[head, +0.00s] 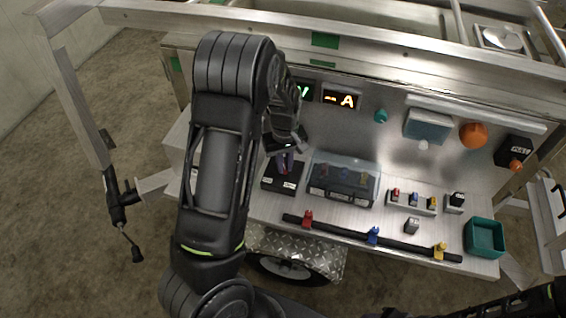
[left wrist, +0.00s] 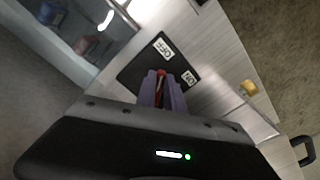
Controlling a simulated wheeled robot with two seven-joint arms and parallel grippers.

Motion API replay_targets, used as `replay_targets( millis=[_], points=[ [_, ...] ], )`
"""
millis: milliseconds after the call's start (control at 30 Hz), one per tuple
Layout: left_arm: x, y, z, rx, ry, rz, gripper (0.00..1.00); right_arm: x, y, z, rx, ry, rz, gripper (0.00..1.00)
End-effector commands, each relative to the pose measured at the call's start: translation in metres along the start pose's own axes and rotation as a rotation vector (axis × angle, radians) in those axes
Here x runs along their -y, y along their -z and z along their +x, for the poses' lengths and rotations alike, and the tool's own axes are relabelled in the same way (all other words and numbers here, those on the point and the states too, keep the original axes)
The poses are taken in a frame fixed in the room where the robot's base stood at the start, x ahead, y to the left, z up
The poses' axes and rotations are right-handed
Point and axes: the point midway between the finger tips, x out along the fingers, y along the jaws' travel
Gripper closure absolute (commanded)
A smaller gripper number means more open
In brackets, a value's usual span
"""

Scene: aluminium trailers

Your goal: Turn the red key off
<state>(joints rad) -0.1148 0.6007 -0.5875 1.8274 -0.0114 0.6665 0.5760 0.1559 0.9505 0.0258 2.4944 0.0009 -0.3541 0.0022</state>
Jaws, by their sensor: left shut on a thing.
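The black key-switch box (head: 281,182) stands on the metal shelf, left of the clear-lidded case. In the left wrist view its black plate (left wrist: 150,62) carries a white OFF label (left wrist: 165,48) and a white ON label (left wrist: 189,78). My left gripper (head: 288,160) comes down on it from above. Its purple fingers (left wrist: 161,88) are shut on the red key (left wrist: 160,84), which shows as a thin red strip between them. The fingers hide most of the key, so I cannot tell its exact angle.
A clear-lidded case (head: 343,180) stands close to the right of the switch box. A black bar (head: 340,228) with coloured clamps lies along the shelf's front. A teal bin (head: 485,238) stands at the right end. The trailer's top rail (head: 380,37) runs above.

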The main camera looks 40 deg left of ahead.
Motion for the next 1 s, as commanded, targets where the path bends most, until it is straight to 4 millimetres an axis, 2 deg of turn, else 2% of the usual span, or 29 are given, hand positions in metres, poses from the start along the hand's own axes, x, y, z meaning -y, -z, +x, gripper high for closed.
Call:
replay_targets(
  millis=[367,867,900,1000],
  points=[
    [-0.0037,0.0017,-0.0011,-0.004,-0.002,-0.182,1.0,0.0014,-0.0006,-0.0048,0.002,-0.002,0.001,0.53],
    [-0.0039,0.0019,-0.0008,-0.004,-0.003,-0.205,1.0,0.0014,-0.0008,-0.0049,0.002,-0.002,0.001,0.53],
    [-0.0039,0.0019,-0.0008,-0.004,-0.003,-0.205,0.84,0.0014,-0.0008,-0.0049,0.002,-0.002,0.002,0.53],
    [-0.0038,0.0016,-0.0007,-0.003,-0.002,-0.204,0.76,0.0014,-0.0008,-0.0049,0.002,-0.002,0.002,0.53]
  ],
)
